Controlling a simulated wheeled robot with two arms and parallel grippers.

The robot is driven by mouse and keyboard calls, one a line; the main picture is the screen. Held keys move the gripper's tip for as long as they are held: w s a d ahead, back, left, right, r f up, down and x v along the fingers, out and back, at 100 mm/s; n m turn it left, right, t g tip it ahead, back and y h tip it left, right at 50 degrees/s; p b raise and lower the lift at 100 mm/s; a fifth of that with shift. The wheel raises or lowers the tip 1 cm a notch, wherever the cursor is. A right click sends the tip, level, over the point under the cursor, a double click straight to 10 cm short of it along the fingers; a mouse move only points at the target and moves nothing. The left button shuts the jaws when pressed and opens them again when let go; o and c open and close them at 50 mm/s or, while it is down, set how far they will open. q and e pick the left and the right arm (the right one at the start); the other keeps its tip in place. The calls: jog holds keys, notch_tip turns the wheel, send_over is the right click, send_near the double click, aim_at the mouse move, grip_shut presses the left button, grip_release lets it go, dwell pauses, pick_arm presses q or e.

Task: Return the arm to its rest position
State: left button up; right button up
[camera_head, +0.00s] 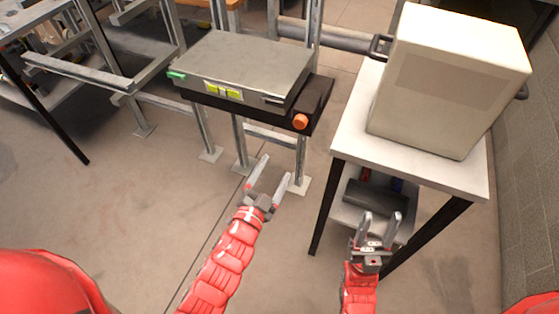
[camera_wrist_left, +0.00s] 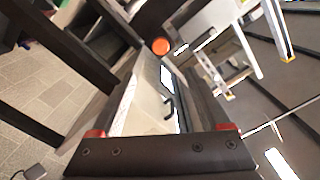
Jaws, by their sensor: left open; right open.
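My left gripper (camera_head: 275,168) is open and empty, held over the floor in front of the metal stand. Its fingers point up the picture, apart from the stand. My right gripper (camera_head: 380,215) is open and empty, in front of the small table's lower shelf. I cannot tell how far it is from the shelf. In the left wrist view, the left gripper's dark base spans the bottom, with its two fingers reaching forward and apart.
A flat grey unit (camera_head: 245,65) with an orange knob (camera_head: 300,121) sits on the metal stand. A beige box (camera_head: 450,75) with side handles stands on a white-topped table (camera_head: 345,130) with black legs. Metal frames (camera_head: 85,70) stand at left. Floor is clear at lower left.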

pick_arm(q)
jog(key=shift+s, duration=0.2)
jog(key=shift+r, duration=0.1)
dwell(0.4)
